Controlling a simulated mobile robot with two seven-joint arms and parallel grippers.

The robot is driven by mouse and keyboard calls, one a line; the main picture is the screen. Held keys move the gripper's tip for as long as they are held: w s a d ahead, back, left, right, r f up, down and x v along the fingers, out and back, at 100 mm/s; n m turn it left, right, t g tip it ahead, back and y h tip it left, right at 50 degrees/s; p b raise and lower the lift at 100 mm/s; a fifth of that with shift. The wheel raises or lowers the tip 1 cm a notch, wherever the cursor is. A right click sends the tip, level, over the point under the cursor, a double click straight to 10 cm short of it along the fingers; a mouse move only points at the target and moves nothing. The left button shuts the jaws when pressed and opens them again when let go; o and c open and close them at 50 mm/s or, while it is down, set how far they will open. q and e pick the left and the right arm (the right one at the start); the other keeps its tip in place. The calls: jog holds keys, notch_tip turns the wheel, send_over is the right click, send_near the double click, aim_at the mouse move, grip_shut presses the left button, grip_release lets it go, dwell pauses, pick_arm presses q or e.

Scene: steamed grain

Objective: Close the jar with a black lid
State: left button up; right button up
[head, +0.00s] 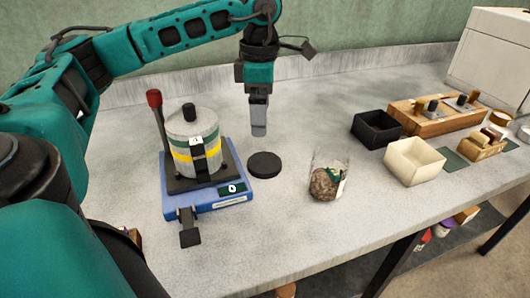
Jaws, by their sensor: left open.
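The black lid (264,165) is a flat round disc lying on the grey counter. A clear glass jar (328,180) with brown grain in its lower part stands to the right of the lid, and its top is uncovered. A label with green on it shows on or in the jar. My left gripper (259,130) points down above and slightly behind the lid, apart from it. It is open, with nothing seen in it, though its fingers overlap from this angle. My right gripper is not seen.
A blue scale-like base (207,207) with a grey, banded canister (193,140) and a red-knobbed lever (154,98) stands left of the lid. A black box (376,129), a cream box (413,161) and a wooden block (435,118) stand at right. Counter is clear around the jar.

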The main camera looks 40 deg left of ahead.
pick_arm(q)
jog(key=shift+w+a+r, duration=0.1)
jog(key=shift+w+a, duration=0.15)
jog(key=shift+a, duration=0.05)
jog(key=shift+d, duration=0.1)
send_over(264, 162)
jog(key=f, duration=0.7)
jog(key=shift+s+a+f+b, duration=0.15)
jog(key=shift+a+f+b, duration=0.15)
jog(key=shift+f+b, duration=0.1)
jog(key=f, duration=0.5)
jog(key=shift+d+f, duration=0.1)
jog(key=shift+d, duration=0.25)
